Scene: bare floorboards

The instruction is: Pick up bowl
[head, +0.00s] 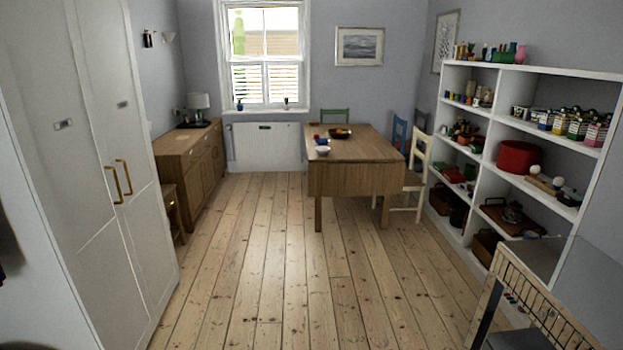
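A small white bowl (322,150) sits on the wooden dining table (345,180), close to its near left edge. A wider dark bowl (340,133) with reddish and yellow things in it stands farther back on the same table. Small dark and reddish items lie just behind the white bowl, too small to make out. The table is at the far side of the room, well away from me. My gripper is not visible in the head view.
Bare floorboards (265,260) lie open up to the table. White wardrobes (95,160) and a wooden sideboard (190,165) line the left. Loaded white shelves (480,170) line the right, with a cream chair (415,175) by the table. A wood-framed piece (535,305) is near right.

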